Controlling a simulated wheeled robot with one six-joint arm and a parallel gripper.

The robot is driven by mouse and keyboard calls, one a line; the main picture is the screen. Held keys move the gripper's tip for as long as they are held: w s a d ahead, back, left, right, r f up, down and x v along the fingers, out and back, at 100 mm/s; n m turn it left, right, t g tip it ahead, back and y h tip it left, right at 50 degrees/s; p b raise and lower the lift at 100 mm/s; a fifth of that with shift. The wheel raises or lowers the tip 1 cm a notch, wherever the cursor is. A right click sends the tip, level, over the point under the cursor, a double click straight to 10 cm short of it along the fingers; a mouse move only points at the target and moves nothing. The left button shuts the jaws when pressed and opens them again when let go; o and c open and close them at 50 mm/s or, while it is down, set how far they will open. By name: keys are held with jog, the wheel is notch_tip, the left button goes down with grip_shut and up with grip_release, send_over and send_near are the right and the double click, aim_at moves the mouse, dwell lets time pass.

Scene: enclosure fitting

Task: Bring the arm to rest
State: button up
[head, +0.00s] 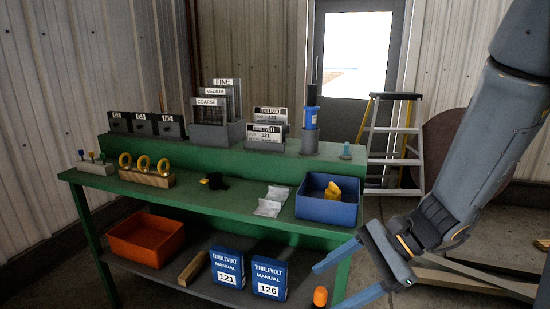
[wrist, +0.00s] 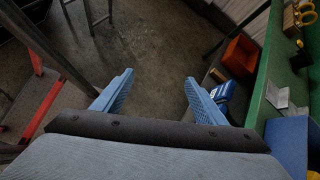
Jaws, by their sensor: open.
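My gripper (head: 348,274) is at the lower right of the head view, in front of the right end of the green workbench (head: 225,223). Its two blue fingers are spread apart with nothing between them. In the wrist view the open gripper (wrist: 158,95) points down toward the bare concrete floor. My grey arm comes down from the upper right of the head view. The gripper appears apart from the bench, which is on the right in the wrist view.
A blue bin (head: 325,209) with a yellow item stands at the bench's right end. An orange tray (head: 146,240) and two blue manuals (head: 228,268) are on the lower shelf. A stepladder (head: 391,145) stands behind. The floor (wrist: 135,50) below the gripper is clear.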

jog(key=s+d+f+n+g+h, duration=0.2)
jog(key=s+f+n+h, duration=0.1)
jog(key=s+n+h, duration=0.15)
jog(key=d+n+t+h, duration=0.1)
jog(key=n, duration=0.2)
jog(key=w+d+n+h, duration=0.1)
jog(key=d+n+h, duration=0.1)
jog(key=n, duration=0.2)
jog(key=w+d+n+t+h, duration=0.1)
jog(key=d+n+h, duration=0.1)
jog(key=n, duration=0.1)
jog(key=shift+d+n+t, duration=0.25)
jog(key=shift+t, duration=0.05)
